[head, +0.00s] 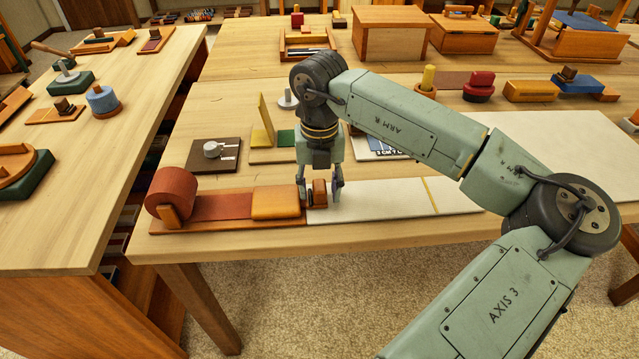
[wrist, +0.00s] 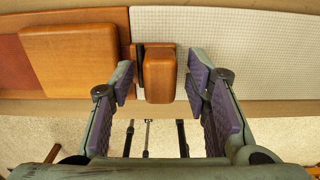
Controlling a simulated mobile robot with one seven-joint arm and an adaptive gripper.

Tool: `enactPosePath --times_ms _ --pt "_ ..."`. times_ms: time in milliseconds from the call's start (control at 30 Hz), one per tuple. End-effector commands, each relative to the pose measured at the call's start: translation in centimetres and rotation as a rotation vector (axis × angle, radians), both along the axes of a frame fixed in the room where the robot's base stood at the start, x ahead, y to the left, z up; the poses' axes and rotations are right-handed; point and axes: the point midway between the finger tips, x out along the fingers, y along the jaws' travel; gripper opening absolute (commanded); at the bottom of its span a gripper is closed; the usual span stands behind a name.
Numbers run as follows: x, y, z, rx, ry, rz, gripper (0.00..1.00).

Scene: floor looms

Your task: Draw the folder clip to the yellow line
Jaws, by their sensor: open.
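The folder clip (wrist: 158,76) is a small orange-brown block with a dark edge strip on its left. It stands at the left end of the white board, beside the wooden block; in the head view the clip (head: 320,192) is partly covered by my fingers. The yellow line (head: 430,190) crosses the white board to the right of the clip. My gripper (head: 319,196) points down with a finger on each side of the clip. In the wrist view my gripper (wrist: 158,85) is open, with a gap between the clip and each finger pad.
A red roll (head: 172,190) and an orange wooden block (head: 276,202) lie on the base left of the clip. The white board (head: 375,200) is clear from the clip to past the line. A dark board with a metal piece (head: 213,154) stands behind.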

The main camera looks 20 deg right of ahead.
Motion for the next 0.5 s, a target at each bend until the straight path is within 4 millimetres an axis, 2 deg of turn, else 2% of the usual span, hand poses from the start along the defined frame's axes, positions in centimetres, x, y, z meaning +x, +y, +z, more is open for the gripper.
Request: enactPosePath --times_ms 133,500 --pt "0.0 0.0 0.0 0.0 0.0 0.0 0.43" --pt "0.0 0.01 0.04 0.001 0.0 0.0 0.19"
